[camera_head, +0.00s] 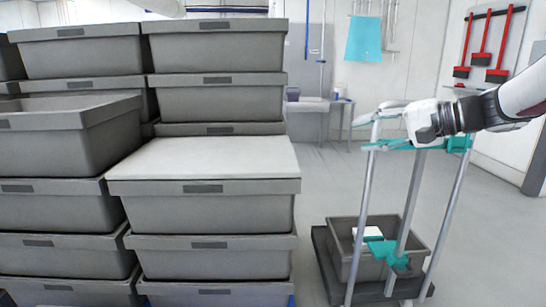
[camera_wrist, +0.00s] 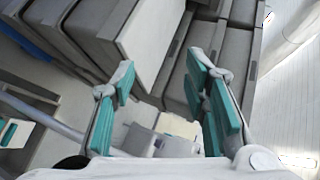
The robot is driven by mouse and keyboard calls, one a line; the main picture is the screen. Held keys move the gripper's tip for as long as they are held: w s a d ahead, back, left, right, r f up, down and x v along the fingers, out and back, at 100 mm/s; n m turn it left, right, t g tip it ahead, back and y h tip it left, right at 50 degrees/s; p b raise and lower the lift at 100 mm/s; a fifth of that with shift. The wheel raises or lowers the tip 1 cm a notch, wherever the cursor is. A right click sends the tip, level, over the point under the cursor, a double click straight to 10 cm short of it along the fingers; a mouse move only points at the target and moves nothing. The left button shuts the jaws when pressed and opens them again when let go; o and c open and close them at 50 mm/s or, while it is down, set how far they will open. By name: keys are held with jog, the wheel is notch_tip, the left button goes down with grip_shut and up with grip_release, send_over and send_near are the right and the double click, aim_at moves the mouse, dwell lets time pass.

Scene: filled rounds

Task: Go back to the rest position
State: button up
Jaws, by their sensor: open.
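My gripper (camera_head: 366,133) is at the right of the head view, above the trolley and pointing left. In the wrist view its two teal-padded fingers (camera_wrist: 161,72) are spread apart, with nothing held between them. Stacked grey crates show beyond the fingertips, apart from them. My arm comes in from the right edge of the head view. No rest position is marked in either view.
Stacks of grey crates (camera_head: 215,212) fill the left and middle. One stack has a pale flat top (camera_head: 205,158). A trolley with upright poles (camera_head: 456,205) carries a crate (camera_head: 342,256) with a white item inside. Floor (camera_head: 322,185) between stacks and trolley is clear.

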jog(key=s+a+f+n+g+h, duration=0.15)
jog(key=s+a, duration=0.25)
jog(key=s, duration=0.4)
jog(key=s+a+f+n+g+h, duration=0.1)
jog(key=s+a+f+g, duration=0.2)
jog(key=s, duration=0.5)
jog(key=s+a+f+n+g+h, duration=0.15)
jog(key=s+a, duration=0.25)
jog(key=s, duration=0.4)
jog(key=s+d+f+n+g+h, duration=0.1)
jog(key=s+d+f+h, duration=0.35)
jog(key=s, duration=0.55)
jog(key=s+d+f+g+h, duration=0.1)
jog(key=s+d+f+h, duration=0.3)
jog(key=s, duration=0.7)
notch_tip(320, 180, up, 33)
jog(key=t+y+p, duration=0.1)
jog(key=t+p, duration=0.2)
jog(key=p, duration=2.9)
jog(key=shift+w+n+t, duration=0.35)
jog(key=shift+n+t, duration=0.05)
